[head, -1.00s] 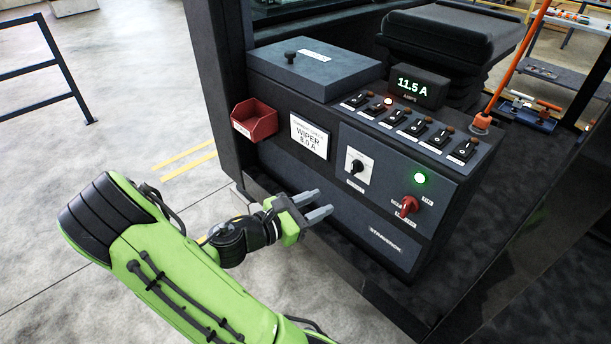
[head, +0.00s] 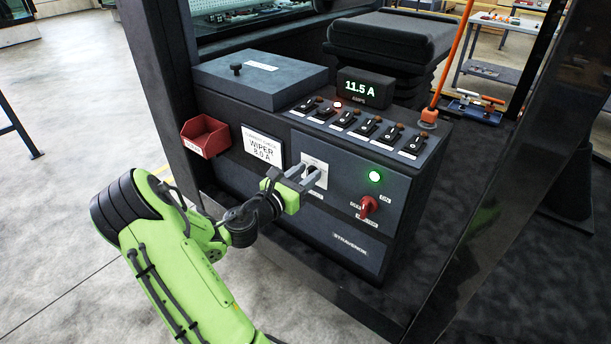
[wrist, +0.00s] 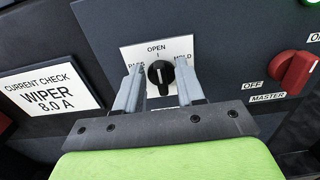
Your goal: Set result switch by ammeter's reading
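The result switch is a black knob (wrist: 160,74) on a white plate marked OPEN at top, with partly covered labels left and right that look like PASS and HOLD. Its pointer stands up at OPEN in the wrist view. My gripper (wrist: 157,88) is open, its two fingers on either side of the knob; I cannot tell if they touch it. The ammeter (head: 364,90) reads 11.5 A. The card (head: 262,147) reads CURRENT CHECK, WIPER 8.0 A; it also shows in the wrist view (wrist: 50,88).
A red master switch (head: 369,206) sits right of my gripper, below a lit green lamp (head: 375,176). Several rocker switches (head: 344,119) line the console top, one red lamp lit. A red bin (head: 205,136) hangs at the console's left.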

